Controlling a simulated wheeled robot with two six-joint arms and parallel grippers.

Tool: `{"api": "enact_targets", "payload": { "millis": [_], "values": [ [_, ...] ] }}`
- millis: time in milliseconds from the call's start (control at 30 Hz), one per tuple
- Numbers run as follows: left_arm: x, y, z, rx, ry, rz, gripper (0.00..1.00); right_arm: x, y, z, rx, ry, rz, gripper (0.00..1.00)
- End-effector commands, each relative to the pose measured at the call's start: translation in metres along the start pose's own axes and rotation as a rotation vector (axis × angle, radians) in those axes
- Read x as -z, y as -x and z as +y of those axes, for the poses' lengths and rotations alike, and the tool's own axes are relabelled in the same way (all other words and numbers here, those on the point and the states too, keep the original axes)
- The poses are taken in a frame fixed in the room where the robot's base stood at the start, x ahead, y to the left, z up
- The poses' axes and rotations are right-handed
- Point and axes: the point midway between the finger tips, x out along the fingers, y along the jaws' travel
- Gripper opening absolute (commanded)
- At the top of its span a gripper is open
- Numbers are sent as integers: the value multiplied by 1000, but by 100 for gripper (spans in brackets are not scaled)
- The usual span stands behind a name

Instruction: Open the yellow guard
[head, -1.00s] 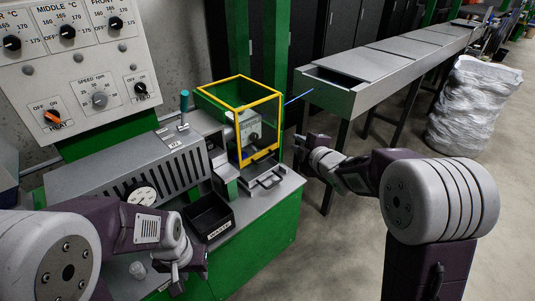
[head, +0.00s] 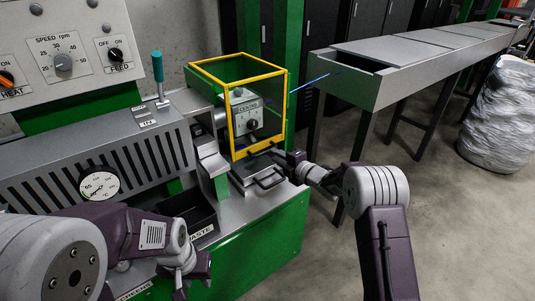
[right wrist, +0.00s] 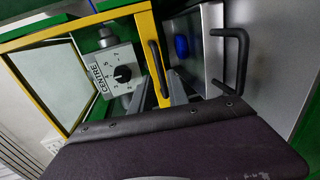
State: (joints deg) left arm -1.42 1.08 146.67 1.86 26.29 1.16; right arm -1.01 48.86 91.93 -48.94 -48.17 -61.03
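The yellow guard (head: 230,120) is a yellow-framed box with clear panels, standing over the grey crosshead marked CENTRE (head: 244,113). Its frame also shows in the right wrist view (right wrist: 80,27). It looks closed, with a black handle (head: 262,147) low on its front; the handle shows upright in the right wrist view (right wrist: 157,68). My right gripper (right wrist: 163,88) is open, its two grey fingertips just by the handle's near end; I cannot tell whether they touch it. My left gripper (head: 182,280) is low at the left, away from the guard; its fingers are unclear.
A blue cable (head: 312,82) runs from behind the guard to the grey trough (head: 370,92). A lever with a teal grip (head: 157,67) stands left of the guard. A second black handle (right wrist: 240,60) is near my right gripper.

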Motion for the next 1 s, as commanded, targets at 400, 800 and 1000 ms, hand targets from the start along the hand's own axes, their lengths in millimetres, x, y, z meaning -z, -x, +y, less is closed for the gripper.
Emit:
{"api": "enact_targets", "payload": {
  "millis": [400,800,1000],
  "values": [
    [-1,-7,0,0,0,0,36,0,-61,-1,0,0,0,20],
    [-1,-7,0,0,0,0,36,0,-62,0,0,-1,-1,0],
    [-1,-7,0,0,0,0,36,0,-62,0,1,-1,-1,0]
  ]
}}
